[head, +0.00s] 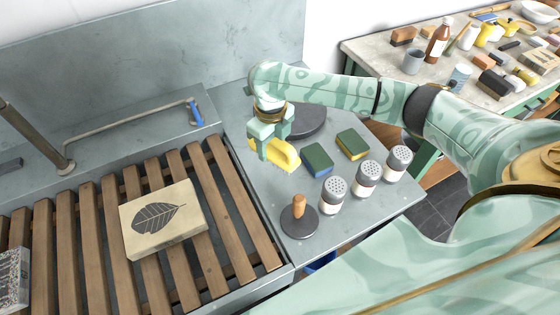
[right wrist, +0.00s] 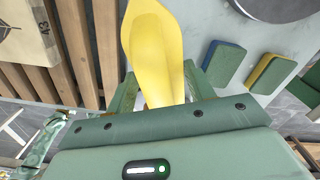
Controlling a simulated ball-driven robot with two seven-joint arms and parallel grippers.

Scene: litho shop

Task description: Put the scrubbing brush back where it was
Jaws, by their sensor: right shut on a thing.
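The scrubbing brush (head: 286,157) is yellow. My right gripper (head: 268,145) is shut on it and holds it above the grey ledge (head: 232,118), near the right end of the slatted rack. In the right wrist view the yellow brush (right wrist: 153,50) sticks out from between the fingers of my right gripper (right wrist: 157,88). Its underside and any gap to the ledge are hard to judge. My left gripper is not in view.
A dark round disc (head: 307,122), two sponges (head: 316,159) (head: 352,144), several shakers (head: 333,194) and a wooden-knobbed disc (head: 299,218) stand close by on the ledge. A leaf-printed stone (head: 137,239) lies on the wooden slats (head: 265,251). A cluttered table (head: 375,52) stands behind right.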

